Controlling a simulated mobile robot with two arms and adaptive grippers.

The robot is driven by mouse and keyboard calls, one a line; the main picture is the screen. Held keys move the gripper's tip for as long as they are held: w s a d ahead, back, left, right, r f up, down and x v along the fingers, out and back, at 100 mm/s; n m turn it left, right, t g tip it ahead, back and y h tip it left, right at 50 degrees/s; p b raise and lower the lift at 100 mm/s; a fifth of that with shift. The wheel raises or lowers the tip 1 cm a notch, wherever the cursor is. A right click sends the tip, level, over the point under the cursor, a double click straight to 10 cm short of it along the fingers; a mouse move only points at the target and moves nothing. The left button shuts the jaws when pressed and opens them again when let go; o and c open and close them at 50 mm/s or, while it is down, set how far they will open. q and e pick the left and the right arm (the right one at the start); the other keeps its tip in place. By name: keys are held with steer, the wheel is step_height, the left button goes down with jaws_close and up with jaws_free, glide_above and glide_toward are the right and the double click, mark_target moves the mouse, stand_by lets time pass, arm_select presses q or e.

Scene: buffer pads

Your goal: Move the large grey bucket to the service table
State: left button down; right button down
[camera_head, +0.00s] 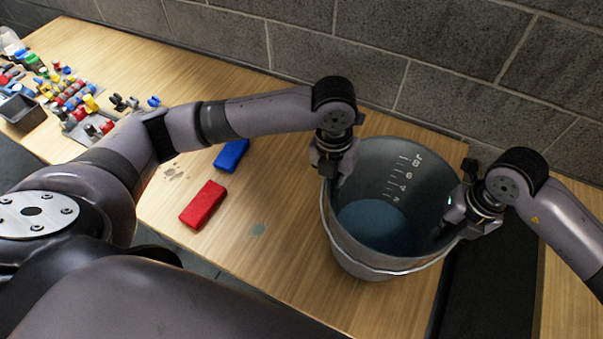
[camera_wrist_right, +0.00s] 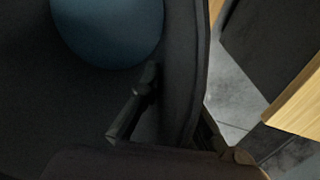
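The large grey bucket (camera_head: 350,246) stands upright at the right end of the wooden table, with blue at its bottom and scale marks inside. Whether its base touches the table is unclear. My left gripper (camera_head: 334,178) is at the bucket's left rim, pointing down. My right gripper (camera_head: 456,214) is at the right rim. In the right wrist view, one finger of the right gripper (camera_wrist_right: 172,118) shows inside the bucket wall (camera_wrist_right: 200,60) and a part shows outside it. How tightly either gripper closes on the rim cannot be seen.
A red block (camera_head: 203,204) and a blue block (camera_head: 231,155) lie on the wooden table (camera_head: 280,215). Small coloured parts (camera_head: 75,95) and a dark bin (camera_head: 22,112) are at the far left. A dark gap separates another wooden surface (camera_head: 570,290) at right. A block wall (camera_head: 430,60) stands behind.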

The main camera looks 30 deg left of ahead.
arm_select(q)
steer(key=shift+d+f+b, duration=0.25)
steer(key=shift+f+b, duration=0.2)
steer(key=shift+f, duration=0.1)
arm_select(e)
steer(key=shift+a+f, duration=0.3)
steer(key=shift+f, duration=0.2)
arm_select(q)
steer(key=c, duration=2.1)
jaws_free()
steer(key=shift+s, duration=0.15)
arm_select(e)
steer(key=c, duration=2.1)
jaws_free()
steer(key=shift+s, duration=0.1)
arm_select(q)
steer(key=o, duration=0.3)
steer(key=shift+a, duration=0.15)
arm_select(e)
steer(key=o, duration=0.3)
steer(key=shift+d, duration=0.2)
steer(key=shift+d+r, duration=0.1)
steer(key=shift+r, duration=0.05)
arm_select(q)
step_height(320, 180, up, 12)
steer(key=a, duration=0.1)
arm_select(e)
step_height(320, 180, up, 12)
steer(key=d, duration=0.1)
steer(key=shift+f, duration=0.2)
